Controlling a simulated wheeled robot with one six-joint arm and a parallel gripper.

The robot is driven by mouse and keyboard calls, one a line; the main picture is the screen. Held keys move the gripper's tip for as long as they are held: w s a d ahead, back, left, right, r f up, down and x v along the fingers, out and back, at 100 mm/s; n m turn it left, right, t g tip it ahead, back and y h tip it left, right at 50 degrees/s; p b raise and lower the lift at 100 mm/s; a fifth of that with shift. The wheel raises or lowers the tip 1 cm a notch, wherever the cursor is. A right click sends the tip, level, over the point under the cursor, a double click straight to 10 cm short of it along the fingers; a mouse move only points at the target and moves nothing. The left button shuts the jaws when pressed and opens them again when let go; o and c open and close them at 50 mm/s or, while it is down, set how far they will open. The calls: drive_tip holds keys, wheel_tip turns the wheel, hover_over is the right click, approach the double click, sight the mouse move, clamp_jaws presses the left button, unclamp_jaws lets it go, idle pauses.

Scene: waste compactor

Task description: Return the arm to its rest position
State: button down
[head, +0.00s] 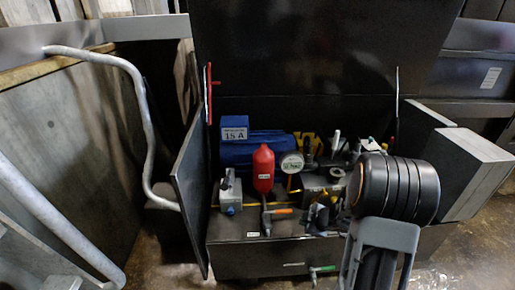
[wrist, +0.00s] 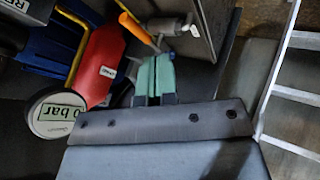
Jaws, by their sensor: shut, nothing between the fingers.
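My gripper (wrist: 154,78) shows in the wrist view with its two green fingers closed together and nothing between them. Just beyond its tips is a grey valve (wrist: 166,27) with an orange handle (wrist: 136,28); I cannot tell whether they touch. In the head view my arm (head: 395,189) stands at the right, in front of the open black cabinet (head: 235,252). It covers part of the cabinet's right side, and I cannot make out the gripper clearly there.
Inside the cabinet are a red bottle (head: 263,171), a round gauge (head: 292,163), a blue machine (head: 250,149) and a grey box (head: 231,191). Its left door (head: 191,186) stands open. A bent grey pipe (head: 147,118) is at left. A green-handled valve (head: 322,269) sits low in front.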

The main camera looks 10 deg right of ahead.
wheel_tip(320, 180, up, 23)
drive_tip(key=d+m+t+h+p, duration=0.1)
drive_tip(key=m+h+p, duration=0.5)
drive_tip(key=p, duration=0.5)
drive_tip(key=s+a+r+m+g+y+p, duration=0.1)
drive_tip(key=s+a+r+m+p, duration=0.3)
drive_tip(key=s+r, duration=0.4)
drive_tip(key=s+a+r+m+g+y+p, duration=0.1)
drive_tip(key=s+a+r+m+g+p, duration=0.2)
drive_tip(key=s+a+r+p, duration=0.4)
wheel_tip(320, 180, up, 2)
drive_tip(key=shift+s+a+r+m+g+y, duration=0.1)
drive_tip(key=shift+s+a+m+g+y, duration=0.25)
drive_tip(key=shift+s+m, duration=0.2)
drive_tip(key=shift+a, duration=0.1)
